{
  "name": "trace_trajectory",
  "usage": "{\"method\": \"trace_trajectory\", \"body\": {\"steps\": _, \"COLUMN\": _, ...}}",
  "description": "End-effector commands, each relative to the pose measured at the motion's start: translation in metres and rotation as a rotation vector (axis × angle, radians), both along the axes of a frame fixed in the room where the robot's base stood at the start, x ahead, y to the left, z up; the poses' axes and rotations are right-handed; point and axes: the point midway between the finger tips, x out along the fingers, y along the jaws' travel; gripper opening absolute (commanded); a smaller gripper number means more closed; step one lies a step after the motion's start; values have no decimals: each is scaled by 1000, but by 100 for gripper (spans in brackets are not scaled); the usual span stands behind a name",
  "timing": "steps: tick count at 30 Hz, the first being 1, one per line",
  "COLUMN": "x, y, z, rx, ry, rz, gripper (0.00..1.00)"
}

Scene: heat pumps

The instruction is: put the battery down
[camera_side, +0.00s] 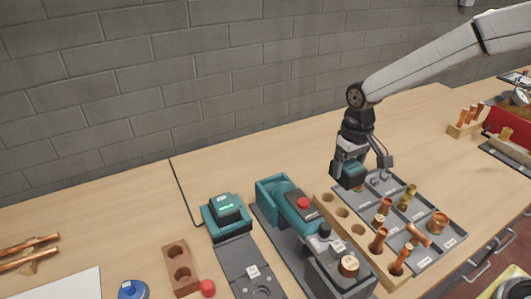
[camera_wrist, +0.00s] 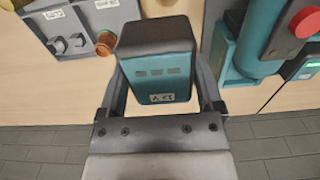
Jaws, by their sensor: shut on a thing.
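The battery is a teal and dark grey block (camera_wrist: 160,68) between my gripper's fingers (camera_wrist: 164,85) in the wrist view. My gripper is shut on it. In the side view the held battery (camera_side: 349,173) hangs below my gripper (camera_side: 352,158), close above the back-left corner of the grey parts tray (camera_side: 452,240). I cannot tell from these views whether it touches anything beneath it. A similar teal block with a green lit display (camera_side: 226,208) sits in a teal dock at the left.
A teal machine with a red button (camera_side: 303,203) stands left of the tray. A wooden block with holes (camera_side: 343,212) lies between them. Copper fittings stand in the tray. A red cap (camera_side: 207,288) and a blue item (camera_side: 131,289) lie at the front left. The table behind is clear.

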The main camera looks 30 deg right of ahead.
Motion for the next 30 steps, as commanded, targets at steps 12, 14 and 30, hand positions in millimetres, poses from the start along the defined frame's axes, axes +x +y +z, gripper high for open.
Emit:
{"method": "trace_trajectory", "body": {"steps": 12, "x": 52, "y": 4, "z": -24, "rx": 0, "ry": -1, "rz": 0, "gripper": 0}}
{"method": "trace_trajectory", "body": {"steps": 14, "x": 59, "y": 5, "z": -27, "rx": 0, "ry": 0, "rz": 0, "gripper": 0}}
{"method": "trace_trajectory", "body": {"steps": 30, "x": 109, "y": 9, "z": -75, "rx": 0, "ry": 0, "rz": 0, "gripper": 0}}
